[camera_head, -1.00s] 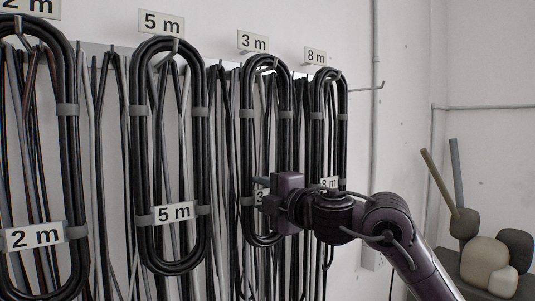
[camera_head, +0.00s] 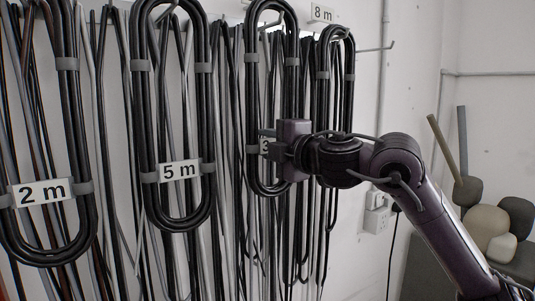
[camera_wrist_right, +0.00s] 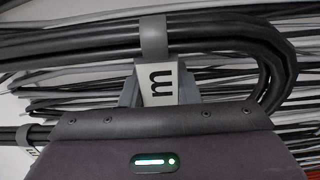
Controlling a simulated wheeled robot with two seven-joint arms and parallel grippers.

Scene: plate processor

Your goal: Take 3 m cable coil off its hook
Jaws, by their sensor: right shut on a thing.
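The 3 m cable coil (camera_head: 252,100) is a long upright black loop with grey straps, in the middle of the head view. My right gripper (camera_head: 268,147) is shut on it low down, at its white label (camera_head: 264,146); the gripper hides part of that label. The coil's top loop sits a little above its wall hook (camera_head: 270,24); whether it is clear of the hook tip I cannot tell. In the right wrist view the coil (camera_wrist_right: 215,45) lies across the picture, its label (camera_wrist_right: 160,82) in front of my gripper's palm. My left gripper is not in view.
The 5 m coil (camera_head: 140,100) hangs to the left, with the 2 m coil (camera_head: 68,110) beyond it. The 8 m coil (camera_head: 322,100) hangs close on the right, behind my right arm. Loose cables hang behind them. A wall socket (camera_head: 377,218) and rounded stones (camera_head: 487,224) are at right.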

